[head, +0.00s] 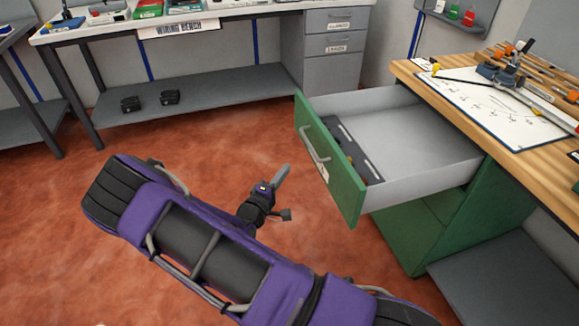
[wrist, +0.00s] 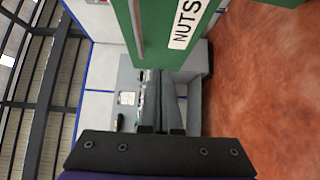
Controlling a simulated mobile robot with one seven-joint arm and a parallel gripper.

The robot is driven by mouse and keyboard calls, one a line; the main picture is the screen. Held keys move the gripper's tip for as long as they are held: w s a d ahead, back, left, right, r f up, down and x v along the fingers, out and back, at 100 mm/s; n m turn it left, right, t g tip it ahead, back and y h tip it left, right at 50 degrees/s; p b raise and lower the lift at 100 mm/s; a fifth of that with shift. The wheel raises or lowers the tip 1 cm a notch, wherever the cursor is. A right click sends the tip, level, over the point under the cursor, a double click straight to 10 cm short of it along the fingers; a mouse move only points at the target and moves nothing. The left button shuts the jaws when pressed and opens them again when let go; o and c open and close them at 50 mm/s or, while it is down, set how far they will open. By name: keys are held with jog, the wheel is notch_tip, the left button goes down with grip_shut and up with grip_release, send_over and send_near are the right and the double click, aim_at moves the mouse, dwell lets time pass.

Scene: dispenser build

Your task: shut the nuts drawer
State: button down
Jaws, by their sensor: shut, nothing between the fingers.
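The nuts drawer (head: 331,166) is pulled well out of the green cabinet (head: 455,222) under the wooden bench. Its green front has a grey bar handle (head: 314,147) and faces left in the head view. In the wrist view the green front (wrist: 160,30) fills the upper middle, with a white NUTS label (wrist: 186,22). My gripper (head: 282,174) is shut and empty, left of the drawer front and apart from it.
The wooden bench top (head: 415,72) holds a whiteboard and tools. The wiring bench (head: 205,12) stands at the back. Red floor around my gripper is clear.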

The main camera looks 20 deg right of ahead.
aim_at(315, 144)
jog(key=shift+w+d+b, duration=0.2)
jog(key=shift+w+d, duration=0.85)
jog(key=shift+d, duration=0.6)
jog(key=shift+w+d+b, duration=0.15)
jog(key=shift+w+d, duration=0.95)
jog(key=shift+d, duration=0.5)
jog(key=shift+w+d+b, duration=0.2)
jog(key=shift+w+d, duration=0.85)
jog(key=shift+d, duration=0.6)
jog(key=shift+d, duration=0.15)
